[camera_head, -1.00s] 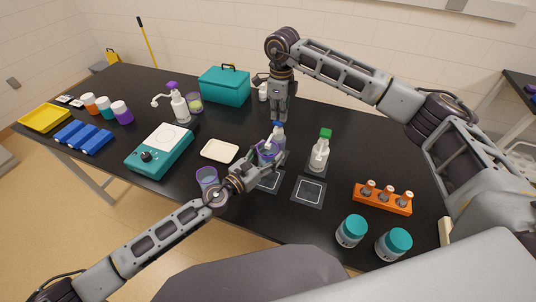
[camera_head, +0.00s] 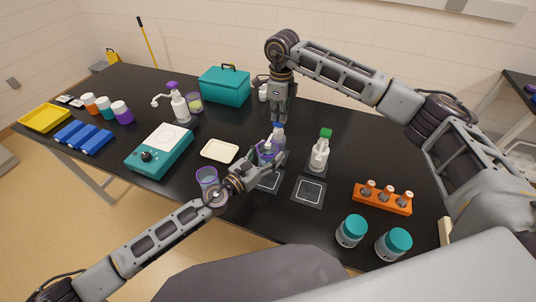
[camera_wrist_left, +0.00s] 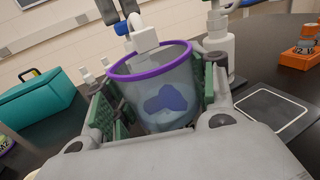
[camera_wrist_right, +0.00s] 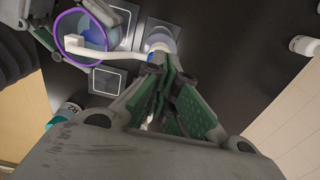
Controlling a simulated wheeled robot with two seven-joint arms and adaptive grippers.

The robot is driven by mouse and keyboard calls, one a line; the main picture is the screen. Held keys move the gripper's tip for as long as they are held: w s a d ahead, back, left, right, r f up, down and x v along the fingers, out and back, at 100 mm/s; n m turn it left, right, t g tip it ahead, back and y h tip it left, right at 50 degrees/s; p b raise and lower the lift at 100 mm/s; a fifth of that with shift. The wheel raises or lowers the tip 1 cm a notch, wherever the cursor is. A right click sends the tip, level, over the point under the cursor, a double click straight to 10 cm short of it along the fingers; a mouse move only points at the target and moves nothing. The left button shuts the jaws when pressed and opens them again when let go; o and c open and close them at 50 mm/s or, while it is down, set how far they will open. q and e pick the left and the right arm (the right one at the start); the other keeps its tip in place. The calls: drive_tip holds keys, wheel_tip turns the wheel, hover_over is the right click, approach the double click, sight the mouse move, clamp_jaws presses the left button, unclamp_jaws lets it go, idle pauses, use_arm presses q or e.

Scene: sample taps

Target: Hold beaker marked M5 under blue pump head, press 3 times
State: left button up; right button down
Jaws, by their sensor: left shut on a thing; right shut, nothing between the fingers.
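My left gripper (camera_head: 262,160) is shut on a clear beaker with a purple rim (camera_wrist_left: 150,75), held upright. No M5 mark is readable on it. A dark blue patch shows on or in the beaker; I cannot tell if it is liquid. The bottle with the blue pump head (camera_head: 279,128) stands right behind the beaker. Its white nozzle (camera_wrist_left: 143,36) reaches over the beaker's opening; the right wrist view shows the nozzle (camera_wrist_right: 100,55) over the rim too. My right gripper (camera_head: 280,118) is shut and empty, pointing down just above the blue pump head. Whether they touch is unclear.
A green-topped pump bottle (camera_head: 320,152) stands to the right on a marked square. Another purple-rimmed beaker (camera_head: 207,178) stands left of my left gripper. A purple-topped pump bottle (camera_head: 179,104), a teal hotplate (camera_head: 160,152), an orange rack (camera_head: 382,200) and teal-lidded jars (camera_head: 351,230) stand around.

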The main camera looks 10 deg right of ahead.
drive_tip(key=shift+r, duration=1.2)
drive_tip(key=shift+r, duration=0.1)
drive_tip(key=shift+r, duration=2.45)
use_arm(q)
drive_tip(key=s+a, duration=0.6)
drive_tip(key=s, duration=0.3)
drive_tip(key=shift+b, duration=0.4)
use_arm(e)
drive_tip(key=shift+f, duration=0.4)
use_arm(q)
drive_tip(key=shift+s+a, duration=0.15)
use_arm(e)
drive_tip(key=shift+s+f, duration=0.1)
drive_tip(key=shift+s, duration=0.05)
